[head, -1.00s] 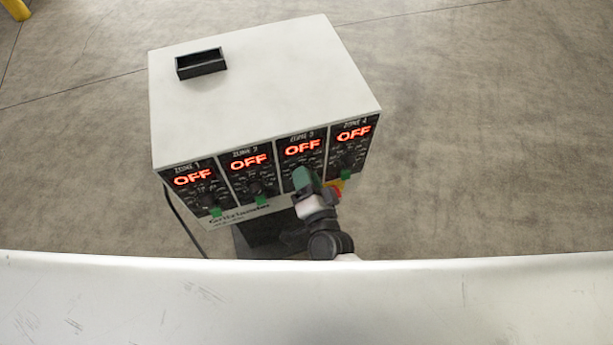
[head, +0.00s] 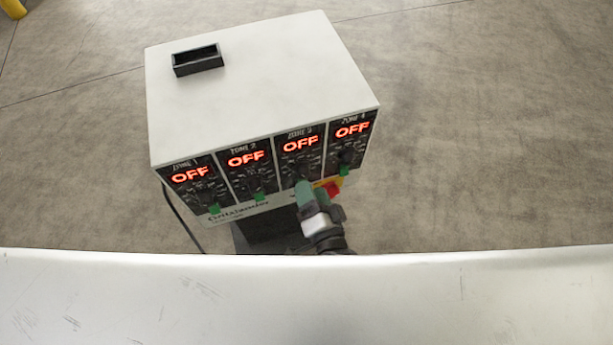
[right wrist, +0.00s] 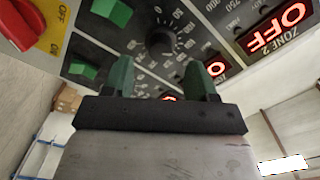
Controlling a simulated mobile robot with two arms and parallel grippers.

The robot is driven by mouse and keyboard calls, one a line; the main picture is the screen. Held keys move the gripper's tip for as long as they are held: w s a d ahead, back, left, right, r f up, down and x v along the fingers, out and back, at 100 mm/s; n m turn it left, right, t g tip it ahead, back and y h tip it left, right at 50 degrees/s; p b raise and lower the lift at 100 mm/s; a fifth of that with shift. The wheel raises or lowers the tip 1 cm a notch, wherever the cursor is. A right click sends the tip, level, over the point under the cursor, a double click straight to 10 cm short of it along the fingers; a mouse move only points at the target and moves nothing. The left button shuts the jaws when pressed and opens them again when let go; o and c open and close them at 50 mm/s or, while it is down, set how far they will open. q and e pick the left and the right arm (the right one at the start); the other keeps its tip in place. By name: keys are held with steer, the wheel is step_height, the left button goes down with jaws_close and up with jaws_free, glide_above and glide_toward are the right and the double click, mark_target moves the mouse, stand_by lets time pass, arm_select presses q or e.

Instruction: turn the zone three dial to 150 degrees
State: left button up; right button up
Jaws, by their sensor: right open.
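The zone three panel shows a red OFF display (head: 300,144) in the head view. Its black dial (right wrist: 161,42) shows in the right wrist view with a ring of white numbers around it; I cannot read exactly where the pointer stands. My right gripper (right wrist: 160,66) is open and empty, its two green fingers spread with the dial beyond the gap between their tips. In the head view my right gripper (head: 303,187) is just below the dial, apart from it as far as I can tell. My left gripper is not in view.
The white controller box (head: 250,85) has more zone panels, all reading OFF, with green switches below. A black tray (head: 198,60) is on top. A pale surface (head: 300,300) crosses the front.

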steer(key=v, duration=0.6)
stand_by(0.4)
steer(key=s+d+f+n+g+h, duration=0.1)
steer(key=s+d+f+n+g, duration=0.15)
steer(key=f, duration=0.55)
steer(key=s+d+f+n+g+p, duration=0.1)
steer(key=s+d+f+n+g, duration=0.15)
steer(key=f, duration=0.55)
steer(key=s+d+f+n+g+h, duration=0.1)
steer(key=s+d+f+n+g, duration=0.15)
steer(key=f, duration=0.55)
steer(key=s+d+f+n+g+h, duration=0.1)
steer(key=s+d+f+g, duration=0.3)
steer(key=s+d+f, duration=0.2)
steer(key=s+d+f+n+g+h+p, duration=0.1)
steer(key=s+d+f+g, duration=0.3)
steer(key=s, duration=0.7)
steer(key=d+f+h, duration=0.1)
steer(key=d, duration=0.1)
steer(key=shift+d+f+g+h, duration=0.3)
steer(key=shift+d+f+g, duration=0.05)
steer(key=shift+d+f, duration=0.05)
steer(key=shift+n, duration=0.25)
